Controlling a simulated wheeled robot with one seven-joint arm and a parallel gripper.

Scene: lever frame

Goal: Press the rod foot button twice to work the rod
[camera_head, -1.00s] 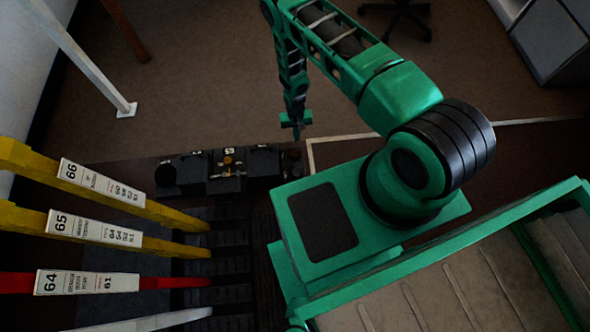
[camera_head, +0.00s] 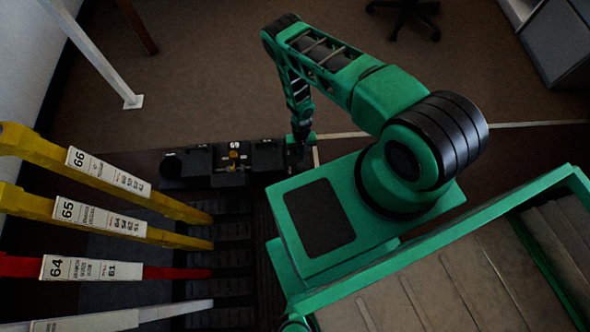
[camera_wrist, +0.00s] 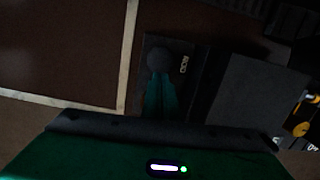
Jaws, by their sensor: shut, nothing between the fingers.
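The rod foot button (camera_wrist: 158,60) is a dark round cap on a black box, beside small lettering that seems to read ROD in the wrist view. My gripper (camera_head: 301,143) hangs at the right end of the row of black boxes in the head view and covers most of that end box. In the wrist view, my shut, empty green fingers (camera_wrist: 160,92) lie right by the button's lower edge. I cannot tell whether they touch it or whether it is pressed down.
Black boxes (camera_head: 192,165) with a brass fitting (camera_head: 234,156) stand left of my gripper. Yellow levers (camera_head: 110,225), a red lever (camera_head: 180,273) and a white lever (camera_head: 160,313) reach in from the left.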

